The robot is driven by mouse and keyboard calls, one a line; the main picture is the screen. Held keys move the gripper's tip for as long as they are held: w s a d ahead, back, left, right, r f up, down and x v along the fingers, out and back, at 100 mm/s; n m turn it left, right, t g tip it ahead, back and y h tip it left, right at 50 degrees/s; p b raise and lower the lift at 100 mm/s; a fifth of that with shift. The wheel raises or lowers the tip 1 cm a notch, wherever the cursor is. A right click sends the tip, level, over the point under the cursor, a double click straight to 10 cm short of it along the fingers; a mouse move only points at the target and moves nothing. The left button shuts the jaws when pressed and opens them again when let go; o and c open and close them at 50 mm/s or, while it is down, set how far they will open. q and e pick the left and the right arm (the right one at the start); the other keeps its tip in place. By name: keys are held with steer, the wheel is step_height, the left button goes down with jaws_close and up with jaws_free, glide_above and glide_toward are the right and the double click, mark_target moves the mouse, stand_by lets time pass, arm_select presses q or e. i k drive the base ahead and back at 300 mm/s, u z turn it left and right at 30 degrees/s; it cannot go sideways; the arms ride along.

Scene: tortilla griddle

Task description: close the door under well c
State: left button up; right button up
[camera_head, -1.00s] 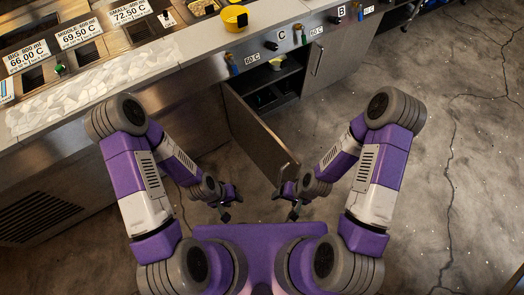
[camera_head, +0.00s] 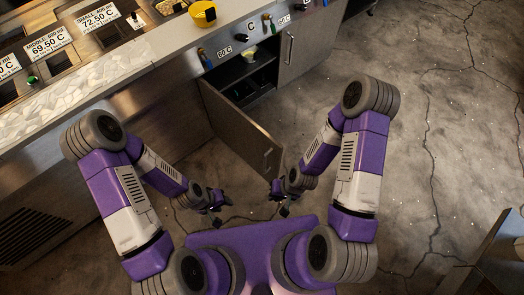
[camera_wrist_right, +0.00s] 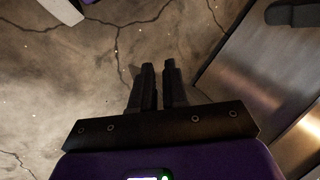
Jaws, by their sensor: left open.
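The door (camera_head: 235,125) under well C stands wide open. It sticks out from the counter front toward me, and its handle (camera_head: 267,158) is near the free end. The open cabinet (camera_head: 245,76) behind it shows a dark inside with a shelf, below the C label (camera_head: 251,27). My left gripper (camera_head: 220,203) is open and empty, left of and below the door's free end. My right gripper (camera_head: 281,199) is just below the free end, apart from it. In the right wrist view its fingers (camera_wrist_right: 159,85) have a narrow gap with nothing between them.
A closed cabinet door (camera_head: 307,42) is right of the open cabinet. The counter (camera_head: 120,62) runs across the upper left with price signs and a yellow bowl (camera_head: 203,14). The cracked floor (camera_head: 430,130) at right is clear. A panel (camera_head: 500,250) stands at the lower right.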

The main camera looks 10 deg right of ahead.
mark_target(257, 146)
steer(key=z, duration=0.3)
steer(key=k, duration=0.2)
steer(key=u, duration=1)
steer(key=i, duration=0.55)
steer(key=z, duration=0.45)
